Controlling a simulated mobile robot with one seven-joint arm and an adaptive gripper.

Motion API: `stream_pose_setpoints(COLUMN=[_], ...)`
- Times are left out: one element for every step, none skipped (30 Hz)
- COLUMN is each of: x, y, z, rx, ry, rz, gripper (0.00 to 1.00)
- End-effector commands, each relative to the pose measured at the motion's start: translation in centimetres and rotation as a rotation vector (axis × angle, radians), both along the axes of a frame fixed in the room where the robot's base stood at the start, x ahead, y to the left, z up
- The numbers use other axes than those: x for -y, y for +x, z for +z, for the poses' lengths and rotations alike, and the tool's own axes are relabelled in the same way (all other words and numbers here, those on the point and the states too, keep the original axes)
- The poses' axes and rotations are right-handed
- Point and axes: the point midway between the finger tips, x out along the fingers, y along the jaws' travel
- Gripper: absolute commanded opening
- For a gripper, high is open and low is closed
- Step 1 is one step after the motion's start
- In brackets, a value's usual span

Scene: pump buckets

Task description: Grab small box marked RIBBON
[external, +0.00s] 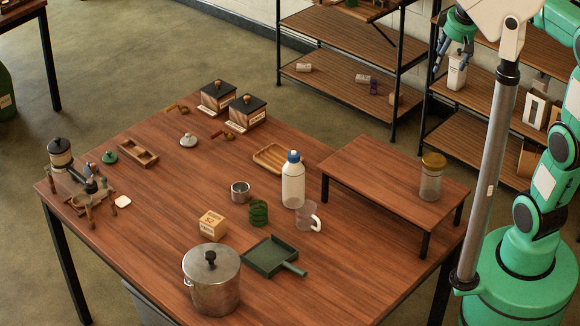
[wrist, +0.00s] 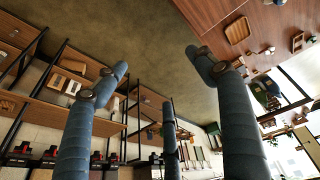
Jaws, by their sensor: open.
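A small tan cube-shaped box (external: 212,223) with reddish print stands on the wooden table (external: 150,215), behind the metal pot. Its lettering is too small to read for certain. My gripper (external: 454,52) is high at the upper right in the external view, in front of the shelving and far from the box. In the wrist view my gripper (wrist: 158,68) shows its fingers spread wide with nothing between them. The small box cannot be made out in the wrist view.
A lidded metal pot (external: 211,277), green dustpan (external: 270,256), green cylinder (external: 258,213) and metal cup (external: 240,192) surround the box. A white bottle (external: 293,182) and raised stand (external: 385,178) lie toward my side. The table left of the box is clear.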

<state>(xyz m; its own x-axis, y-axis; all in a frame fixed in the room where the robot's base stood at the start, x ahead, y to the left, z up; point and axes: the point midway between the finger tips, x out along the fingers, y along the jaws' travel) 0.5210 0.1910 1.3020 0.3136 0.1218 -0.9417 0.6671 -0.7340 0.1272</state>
Motion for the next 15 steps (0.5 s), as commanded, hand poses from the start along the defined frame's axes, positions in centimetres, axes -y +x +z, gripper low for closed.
stream_pose_setpoints(x=[-1.6,-2.4,-3.6,-4.5,-5.3,-6.6,-7.5,-8.4,-9.7,-10.6,-11.6,-12.9,-13.9,-14.9,-16.3], y=[0.9,1.3,1.9,2.3,2.7,3.3,3.6,4.0,4.5,4.8,5.2,5.5,5.8,6.1,6.4], z=[0.1,0.2,0.2,0.2,0.1,0.1,0.0,0.0,-0.2,-0.3,-0.4,-0.6,-0.7,-0.9,-1.1], rx=[-0.008,-0.01,-0.013,-0.017,-0.019,-0.023,-0.026,-0.028,-0.031,-0.033,-0.035,-0.038,-0.04,-0.043,-0.045], ry=[-0.009,-0.014,-0.022,-0.027,-0.032,-0.039,-0.045,-0.049,-0.056,-0.061,-0.066,-0.073,-0.078,-0.084,-0.09], rz=[0.037,0.06,0.089,0.111,0.134,0.163,0.187,0.208,0.239,0.261,0.283,0.314,0.335,0.358,0.388], gripper=[0.7,0.7,0.7,0.7,0.7,0.7,0.7,0.7,0.7,0.7,0.7,0.7,0.7,0.7,0.7])
